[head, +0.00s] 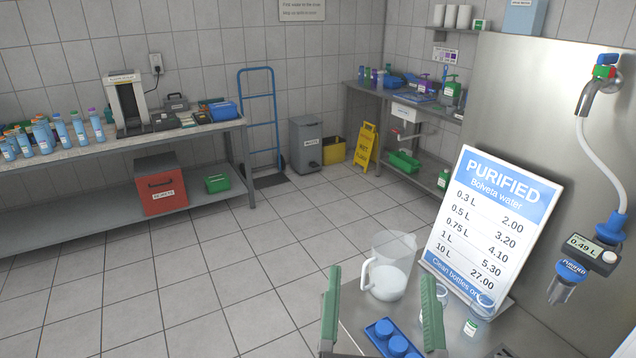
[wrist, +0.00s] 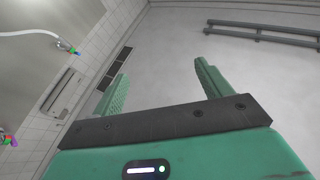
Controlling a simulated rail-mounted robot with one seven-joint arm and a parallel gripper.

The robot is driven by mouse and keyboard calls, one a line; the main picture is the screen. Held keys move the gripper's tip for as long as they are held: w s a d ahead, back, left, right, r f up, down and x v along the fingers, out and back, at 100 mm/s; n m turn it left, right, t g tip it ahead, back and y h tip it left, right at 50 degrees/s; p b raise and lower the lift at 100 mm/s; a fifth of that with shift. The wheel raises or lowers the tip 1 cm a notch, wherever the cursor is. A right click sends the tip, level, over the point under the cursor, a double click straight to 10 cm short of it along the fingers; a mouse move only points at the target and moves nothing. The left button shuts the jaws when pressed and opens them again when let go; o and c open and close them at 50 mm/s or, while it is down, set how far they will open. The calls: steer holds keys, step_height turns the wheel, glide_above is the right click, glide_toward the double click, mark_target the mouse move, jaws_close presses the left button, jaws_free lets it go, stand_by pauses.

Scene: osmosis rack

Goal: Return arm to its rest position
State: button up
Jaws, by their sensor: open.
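My gripper (head: 382,308) shows at the bottom of the head view, its two green fingers spread apart with nothing between them. It stands in front of the steel counter with the jug. In the wrist view my gripper (wrist: 160,85) is also open and empty, and its fingers point toward the plain ceiling. No object touches the fingers in the wrist view. In the head view the right finger overlaps part of a small clear container on the counter; I cannot tell the gap between them.
A clear jug (head: 390,268), a blue tray of caps (head: 384,328) and a price sign (head: 490,225) stand on the counter. A dispenser hose (head: 606,170) hangs at right. A bench with bottles (head: 62,130) is at left. The tiled floor (head: 240,255) is clear.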

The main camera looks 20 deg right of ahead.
steer(key=s+a+r+n+t+y+p, duration=0.35)
steer(key=a+r+n+y, duration=0.4)
steer(key=a+r, duration=0.8)
step_height(320, 180, up, 26)
steer(key=d+m+y+p, duration=0.1)
steer(key=m+p, duration=0.1)
steer(key=p, duration=2.3)
steer(key=shift+d, duration=0.2)
